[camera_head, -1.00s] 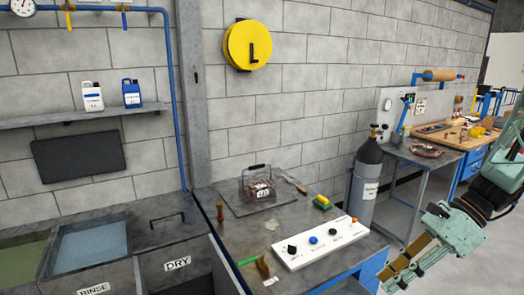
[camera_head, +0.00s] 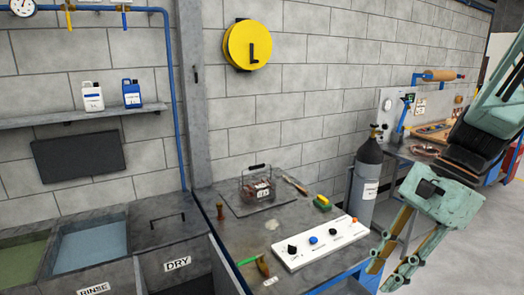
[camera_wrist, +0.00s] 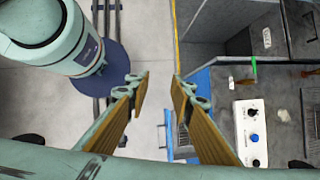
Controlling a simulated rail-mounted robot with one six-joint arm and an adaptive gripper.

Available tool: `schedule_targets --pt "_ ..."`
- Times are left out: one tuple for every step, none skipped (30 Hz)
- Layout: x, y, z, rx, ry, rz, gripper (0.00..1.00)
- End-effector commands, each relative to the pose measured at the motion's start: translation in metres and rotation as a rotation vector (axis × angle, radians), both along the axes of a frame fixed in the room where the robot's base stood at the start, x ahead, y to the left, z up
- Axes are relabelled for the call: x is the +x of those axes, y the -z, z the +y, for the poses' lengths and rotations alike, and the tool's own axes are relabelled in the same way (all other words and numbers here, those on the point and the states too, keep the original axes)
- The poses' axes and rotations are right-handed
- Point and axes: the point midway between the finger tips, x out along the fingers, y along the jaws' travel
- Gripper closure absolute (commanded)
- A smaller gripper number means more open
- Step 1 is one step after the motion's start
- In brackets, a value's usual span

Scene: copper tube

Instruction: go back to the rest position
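My gripper (camera_head: 388,258) is at the right of the head view, to the right of the bench's front corner and apart from it. Its fingers point down and stand apart, with nothing between them. In the wrist view my gripper (camera_wrist: 158,88) also shows its two tan-padded fingers spread, with pale floor and a bit of blue bench edge beyond the gap. No rest mark or stand shows in these views.
The bench holds a white control box (camera_head: 320,243), a wire basket (camera_head: 258,184) and a yellow-green sponge (camera_head: 322,202). A grey gas cylinder (camera_head: 364,182) stands behind my gripper. Rinse tanks (camera_head: 90,245) are at left. Open floor (camera_head: 460,265) lies at right.

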Motion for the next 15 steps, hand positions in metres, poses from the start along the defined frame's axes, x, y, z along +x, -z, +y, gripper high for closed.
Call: schedule_targets --pt "-0.004 -0.005 0.004 -0.012 -0.028 -0.017 0.79" --pt "-0.007 -0.007 0.006 -0.019 -0.044 -0.026 0.79" --pt "-0.01 -0.011 0.008 -0.029 -0.065 -0.039 0.79" --pt "-0.013 -0.013 0.009 -0.035 -0.08 -0.049 0.79" --pt "-0.015 -0.016 0.011 -0.041 -0.097 -0.057 0.79" --pt "-0.018 -0.019 0.013 -0.051 -0.119 -0.071 0.79" --pt "-0.021 -0.021 0.014 -0.058 -0.136 -0.08 0.79" --pt "-0.023 -0.023 0.016 -0.066 -0.151 -0.089 0.79" --pt "-0.027 -0.026 0.018 -0.074 -0.173 -0.102 0.79" --pt "-0.029 -0.029 0.019 -0.081 -0.189 -0.112 0.79" --pt "-0.032 -0.03 0.02 -0.089 -0.205 -0.12 0.79" --pt "-0.035 -0.034 0.022 -0.098 -0.228 -0.134 0.79" --pt "-0.037 -0.036 0.023 -0.105 -0.244 -0.144 0.79" --pt "-0.04 -0.038 0.024 -0.112 -0.259 -0.153 0.79" --pt "-0.043 -0.041 0.026 -0.121 -0.279 -0.165 0.79"
